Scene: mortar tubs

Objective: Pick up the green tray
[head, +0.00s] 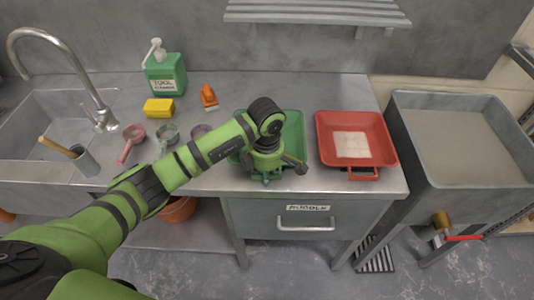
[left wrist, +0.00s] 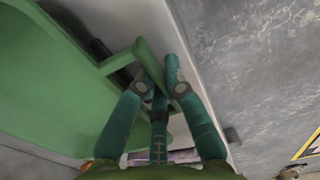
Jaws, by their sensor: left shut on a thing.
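The green tray (head: 291,128) sits on the steel counter (head: 347,94), left of the red tray, partly hidden by my left arm in the head view. It fills the left of the left wrist view (left wrist: 45,75). My left gripper (head: 266,180) is over the tray's front edge. In the left wrist view, the gripper's teal fingers (left wrist: 158,72) are shut on the tray's green handle (left wrist: 146,58) near the counter's edge. The tray looks level, and I cannot tell whether it is clear of the counter. My right gripper is not in view.
A red tray (head: 381,145) with a pale slab stands right of the green tray. A sink with a tap (head: 78,70), a green soap bottle (head: 166,76), a yellow sponge (head: 159,108) and small scoops lie to the left. A grey tub (head: 459,208) stands at the right.

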